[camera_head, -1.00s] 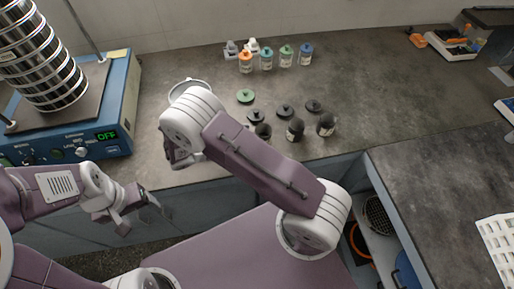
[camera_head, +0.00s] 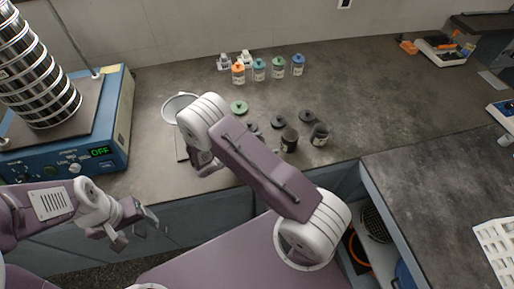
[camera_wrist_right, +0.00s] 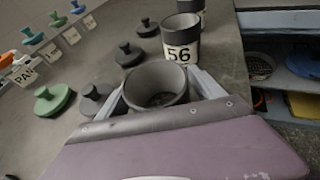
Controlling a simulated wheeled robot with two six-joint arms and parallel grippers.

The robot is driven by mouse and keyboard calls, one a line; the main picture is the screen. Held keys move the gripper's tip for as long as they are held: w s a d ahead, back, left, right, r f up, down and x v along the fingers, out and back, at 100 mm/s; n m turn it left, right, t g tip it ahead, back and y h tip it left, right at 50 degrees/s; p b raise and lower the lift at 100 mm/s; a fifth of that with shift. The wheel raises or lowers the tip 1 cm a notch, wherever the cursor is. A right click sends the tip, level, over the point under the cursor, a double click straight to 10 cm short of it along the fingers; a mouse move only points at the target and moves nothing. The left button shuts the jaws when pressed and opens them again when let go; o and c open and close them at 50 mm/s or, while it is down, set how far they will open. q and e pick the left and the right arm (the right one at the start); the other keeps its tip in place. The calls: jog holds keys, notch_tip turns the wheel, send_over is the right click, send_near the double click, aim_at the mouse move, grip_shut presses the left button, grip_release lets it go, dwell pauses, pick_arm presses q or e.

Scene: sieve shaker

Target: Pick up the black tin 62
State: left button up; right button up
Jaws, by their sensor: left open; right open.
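In the right wrist view a black open tin (camera_wrist_right: 156,86) stands between the two fingers of my right gripper (camera_wrist_right: 157,80). The fingers are open on either side of it. Its number is not visible, so I cannot tell whether it is tin 62. A black tin labelled 56 (camera_wrist_right: 181,46) stands just beyond, with another tin (camera_wrist_right: 196,8) partly cut off behind it. In the head view two black tins (camera_head: 289,140) (camera_head: 320,134) show near the counter's front edge; my right arm hides the rest and its gripper. My left gripper (camera_head: 150,220) is open and empty, in front of the counter.
Black lids (camera_head: 306,116) and a green lid (camera_head: 239,107) lie behind the tins. Several bottles with coloured caps (camera_head: 259,71) stand farther back. A blue sieve shaker (camera_head: 115,130) is at left. The counter's right middle is clear.

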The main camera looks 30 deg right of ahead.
jog(key=c, duration=1.5)
